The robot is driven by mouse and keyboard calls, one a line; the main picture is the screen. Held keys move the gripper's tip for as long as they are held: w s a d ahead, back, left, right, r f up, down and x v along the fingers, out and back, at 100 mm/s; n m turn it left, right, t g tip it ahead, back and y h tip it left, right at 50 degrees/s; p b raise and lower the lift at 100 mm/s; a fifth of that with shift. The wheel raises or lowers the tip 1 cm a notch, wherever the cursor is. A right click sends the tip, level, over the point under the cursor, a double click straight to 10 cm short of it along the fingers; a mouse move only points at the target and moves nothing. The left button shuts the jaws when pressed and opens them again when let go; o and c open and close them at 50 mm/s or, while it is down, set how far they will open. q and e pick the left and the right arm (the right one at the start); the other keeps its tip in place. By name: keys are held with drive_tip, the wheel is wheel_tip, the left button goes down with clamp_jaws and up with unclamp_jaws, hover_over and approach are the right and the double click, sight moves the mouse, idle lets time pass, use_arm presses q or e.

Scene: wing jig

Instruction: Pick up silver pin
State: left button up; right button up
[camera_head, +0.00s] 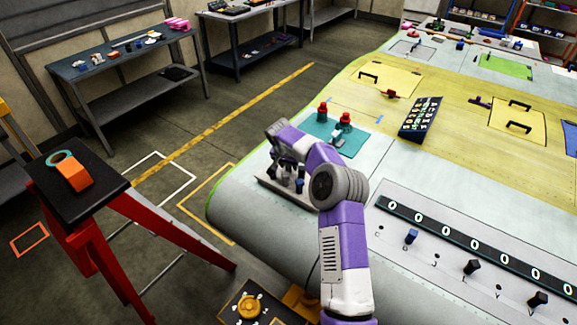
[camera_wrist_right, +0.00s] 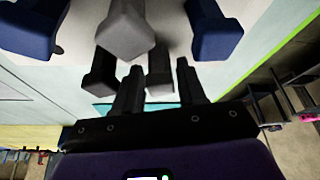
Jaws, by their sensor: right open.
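In the right wrist view a light grey, silver-looking pin (camera_wrist_right: 125,32) with a square head stands beyond my right gripper (camera_wrist_right: 160,82). A second grey pin (camera_wrist_right: 160,72) shows between the two dark fingers. The fingers are apart; I cannot tell whether this pin is inside the grasp or only behind it. In the head view my right gripper (camera_head: 285,168) is low over a pale grey plate (camera_head: 283,193) on the wing's near left corner, its fingertips partly hidden by the arm. My left gripper is not in view.
Blue pins (camera_wrist_right: 30,28) (camera_wrist_right: 217,32) and a dark pin (camera_wrist_right: 100,75) stand close by. A teal mat (camera_head: 350,149) with red-topped items (camera_head: 345,121) lies behind the gripper. A red stand (camera_head: 88,212) is at left.

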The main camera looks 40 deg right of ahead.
drive_tip(key=c, duration=0.7)
drive_tip(key=shift+c, duration=0.2)
